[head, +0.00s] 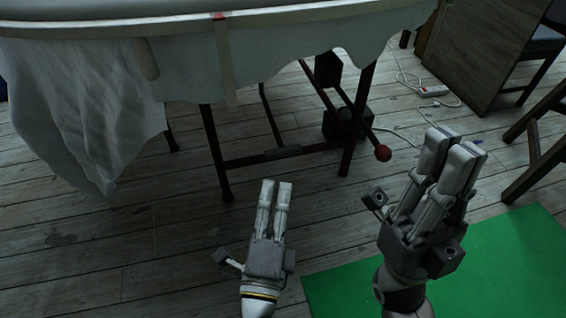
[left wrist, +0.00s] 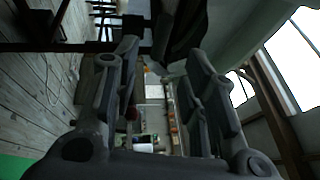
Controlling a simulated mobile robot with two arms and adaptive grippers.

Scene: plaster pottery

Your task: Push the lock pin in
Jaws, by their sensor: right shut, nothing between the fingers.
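I cannot pick out the lock pin with certainty. A table (head: 300,22) with a rounded rim and a hanging pale cloth stands at the top of the head view. Under it is a dark leg frame with a slanted rod ending in a red ball knob (head: 383,153). My left gripper (head: 275,184) points toward the table from the lower middle, apart from the frame. In the left wrist view its fingers (left wrist: 160,60) stand apart with nothing between them. My right gripper (head: 454,142) is shut and empty, right of the knob in the picture.
A green mat (head: 500,262) lies at the lower right. A dark box (head: 345,122) stands under the table. A power strip (head: 434,91) with white cables lies behind, near a wooden panel (head: 482,50) and chair legs. The plank floor left of my left gripper is clear.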

